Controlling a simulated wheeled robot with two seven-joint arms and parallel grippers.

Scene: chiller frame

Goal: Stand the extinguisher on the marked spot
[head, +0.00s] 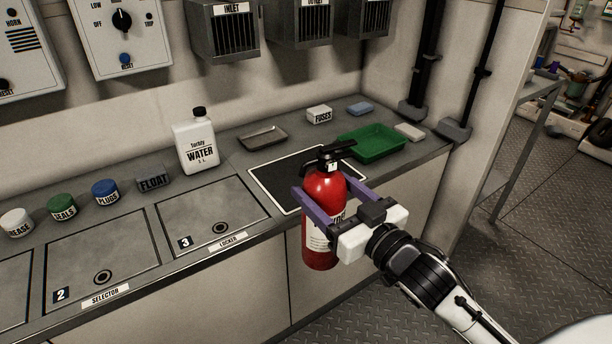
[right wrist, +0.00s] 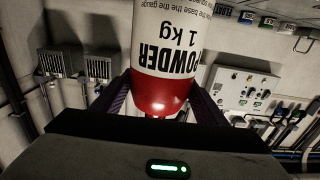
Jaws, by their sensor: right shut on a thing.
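The red extinguisher (head: 322,188), with a black handle on top and a white label, is upright in my right gripper (head: 326,187). The gripper's purple fingers are shut around its body. It shows at the front edge of the counter, with its base lower in the picture than that edge. In the right wrist view the extinguisher (right wrist: 162,92) sits between the fingers, its label upside down. The marked spot is a dark panel with a white outline (head: 272,172) on the counter, partly hidden behind the extinguisher. My left gripper is not in view.
A green tray (head: 372,142) stands right of the dark panel. A metal dish (head: 263,137), a fuses box (head: 319,115) and a white water jug (head: 196,145) stand behind and left. Several small jars line the counter's left. Vent boxes (head: 224,30) hang on the wall.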

